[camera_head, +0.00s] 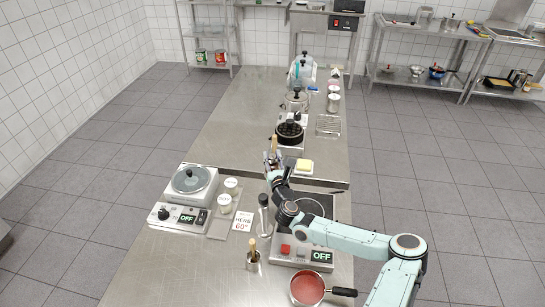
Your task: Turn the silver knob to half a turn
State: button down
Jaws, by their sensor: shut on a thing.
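My gripper (272,160) is over the middle of the steel table, just left of a butter-like yellow block. It is shut on a slim wooden-handled tool (274,146), whose handle points up; its lower end is hard to see. The hot plate (318,208) at the near right has a front panel with a red switch (285,249) and a display (321,256) reading OFF. A small silver knob (302,253) seems to sit between them, too small to read its angle. My gripper is well away from it, farther back. My arm passes over part of the hot plate.
A pan of red sauce (307,288) stands at the front. A metal cup (252,262) holds a wooden-handled tool. At left stands a scale-like device (183,214) with a black knob and an OFF display. A HERB 60° card (243,221) stands between. The table's far left is clear.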

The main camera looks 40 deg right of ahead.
dwell(0.5)
jog(key=c, duration=0.8)
grip_release()
jog(key=shift+c, duration=0.2)
jog(key=v, duration=1.2)
jog(key=shift+a, duration=0.2)
jog(key=shift+w, duration=0.1)
